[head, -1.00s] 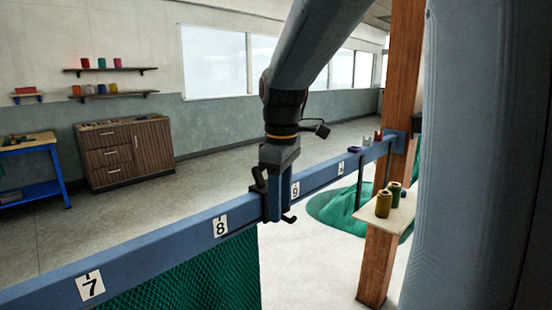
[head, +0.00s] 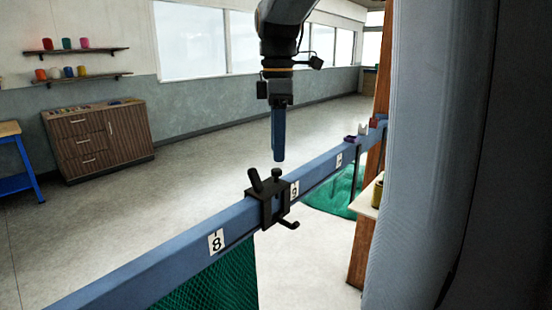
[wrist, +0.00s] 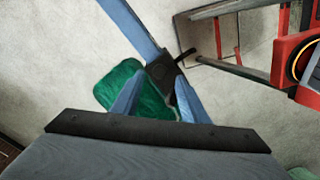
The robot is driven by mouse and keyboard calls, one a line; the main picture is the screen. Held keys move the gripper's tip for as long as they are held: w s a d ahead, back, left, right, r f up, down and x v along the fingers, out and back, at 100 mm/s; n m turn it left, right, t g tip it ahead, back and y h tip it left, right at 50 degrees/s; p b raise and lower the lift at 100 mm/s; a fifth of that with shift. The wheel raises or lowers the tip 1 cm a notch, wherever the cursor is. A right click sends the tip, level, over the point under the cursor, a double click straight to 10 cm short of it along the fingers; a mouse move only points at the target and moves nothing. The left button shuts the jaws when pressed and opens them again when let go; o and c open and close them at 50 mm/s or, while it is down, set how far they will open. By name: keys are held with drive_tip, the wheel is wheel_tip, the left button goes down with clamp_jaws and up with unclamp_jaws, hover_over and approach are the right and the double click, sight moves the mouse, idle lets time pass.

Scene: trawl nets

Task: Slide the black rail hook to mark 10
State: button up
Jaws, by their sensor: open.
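The black rail hook (head: 268,205) sits clamped over the blue rail (head: 185,255). It is just left of the mark 9 plate (head: 294,190) and partly touches its edge in view. The mark 8 plate (head: 216,241) is further left. A plate (head: 339,160) further right is too small to read for sure. My gripper (head: 279,158) is above the rail hook, apart from it, pointing down and empty. In the wrist view the two blue fingers (wrist: 157,92) are spread, with the black hook (wrist: 160,70) on the rail beyond them.
A green net (head: 215,285) hangs under the rail at left. A wooden post (head: 362,255) and a small shelf (head: 366,197) stand at right. The floor behind the rail is clear.

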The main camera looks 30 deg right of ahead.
sight(277, 170)
drive_tip(key=shift+a+f+p, duration=0.1)
drive_tip(key=shift+f+p, duration=0.45)
drive_tip(key=shift+f, duration=1.9)
clamp_jaws()
